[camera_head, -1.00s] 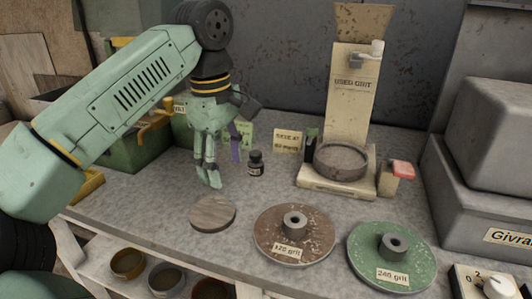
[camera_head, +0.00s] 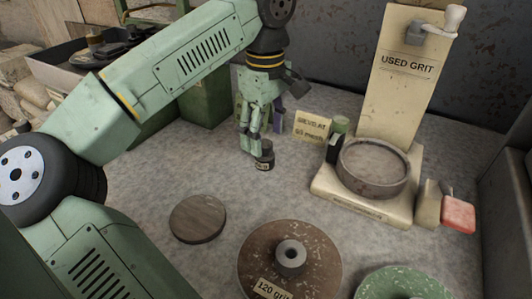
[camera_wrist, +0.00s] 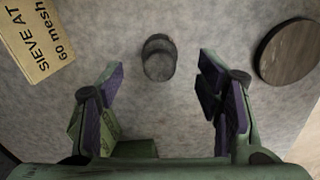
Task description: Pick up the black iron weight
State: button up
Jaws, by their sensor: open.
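The black iron weight (camera_head: 265,157) is a small dark cylinder with a narrower top and a pale label, upright on the grey bench. My gripper (camera_head: 250,148) is at its left in the head view, with a finger overlapping the weight's left edge. In the wrist view the weight (camera_wrist: 159,58) shows whole, a little beyond the tips of my open gripper (camera_wrist: 160,85) and roughly centred between the two fingers. Nothing is between the purple pads. I cannot tell whether a finger touches the weight.
A sieve card (camera_head: 311,128) stands behind, beside a cream stand (camera_head: 400,70) with a round pan (camera_head: 373,168). A flat round disc (camera_head: 198,219), a brown grit plate (camera_head: 262,245) and a green plate (camera_head: 400,284) lie in front. The bench around the weight is fairly clear.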

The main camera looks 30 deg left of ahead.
aim_at(265, 143)
notch_tip(265, 143, down, 6)
jog(key=shift+r+p, duration=0.1)
jog(key=shift+p, duration=0.5)
grip_shut()
dwell(0.5)
jog(key=shift+r, duration=0.1)
